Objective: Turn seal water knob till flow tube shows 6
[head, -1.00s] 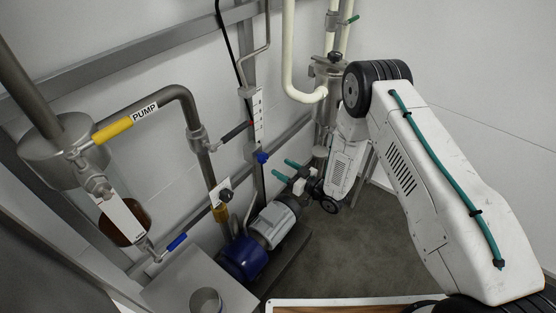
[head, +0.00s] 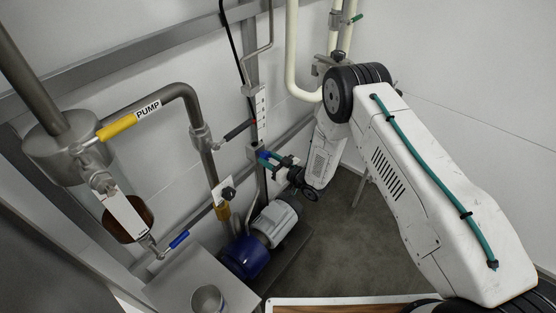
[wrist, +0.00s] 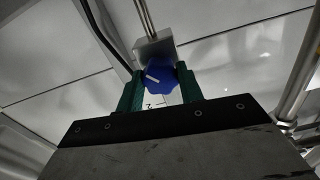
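The blue seal water knob (head: 264,155) sits on a grey block at the bottom of the flow tube's white scale (head: 261,106). The reading is too small to make out. My gripper (head: 278,163) has moved in at the knob from the right. In the wrist view the blue knob (wrist: 160,78) shows a white pointer mark on its left side. The two green fingers of my gripper (wrist: 160,88) are apart, one on each side of the knob. I cannot tell whether they touch it.
A black-handled valve (head: 238,130) is left of the scale. A pump with a grey motor (head: 276,222) and blue housing (head: 245,257) stands below. A yellow handle (head: 117,127) and a blue handle (head: 179,239) are farther left. The floor at right (head: 335,235) is clear.

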